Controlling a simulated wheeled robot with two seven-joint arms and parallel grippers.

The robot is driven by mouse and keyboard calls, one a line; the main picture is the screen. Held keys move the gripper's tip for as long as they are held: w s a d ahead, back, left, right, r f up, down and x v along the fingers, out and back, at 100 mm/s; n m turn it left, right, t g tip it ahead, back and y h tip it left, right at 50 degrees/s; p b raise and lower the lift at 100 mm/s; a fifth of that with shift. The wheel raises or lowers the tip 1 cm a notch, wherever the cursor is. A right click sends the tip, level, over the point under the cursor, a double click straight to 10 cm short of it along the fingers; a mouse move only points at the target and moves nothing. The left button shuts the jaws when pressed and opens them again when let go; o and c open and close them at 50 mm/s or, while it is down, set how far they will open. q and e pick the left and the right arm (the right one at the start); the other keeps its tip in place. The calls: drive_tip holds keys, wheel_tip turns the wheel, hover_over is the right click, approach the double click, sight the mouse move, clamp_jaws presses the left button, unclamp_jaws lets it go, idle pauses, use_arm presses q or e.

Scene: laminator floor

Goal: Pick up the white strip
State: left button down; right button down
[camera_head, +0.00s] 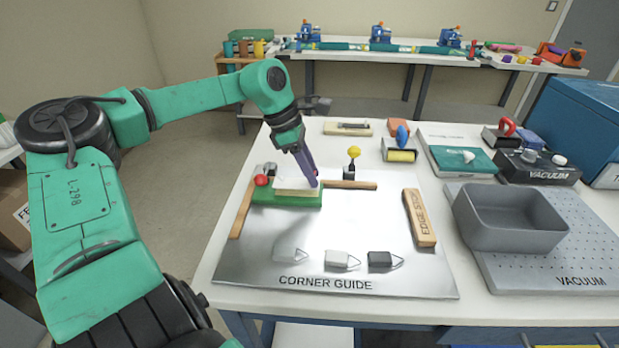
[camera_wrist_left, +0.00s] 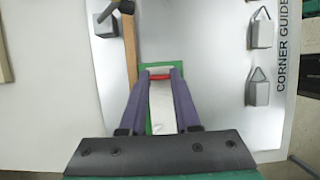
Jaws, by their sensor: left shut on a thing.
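The white strip (camera_head: 293,184) lies along the top of a green block (camera_head: 287,199) on the metal corner guide plate (camera_head: 300,238). My left gripper (camera_head: 314,183) reaches down with its purple fingers at the strip's right end and is shut on it. In the left wrist view the strip (camera_wrist_left: 160,103) runs between the two fingers (camera_wrist_left: 160,75), with green showing around it. A small red piece (camera_wrist_left: 159,77) crosses between the fingertips. The strip looks level and close to the block; I cannot tell whether it touches it. My right gripper is out of view.
A red knob (camera_head: 262,180) stands at the block's left end. A grey bin (camera_head: 508,217) stands right. The plate's middle is clear.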

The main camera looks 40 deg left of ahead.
use_arm(q)
wheel_tip(320, 180, up, 23)
drive_tip(key=p, duration=0.7)
idle(0.7)
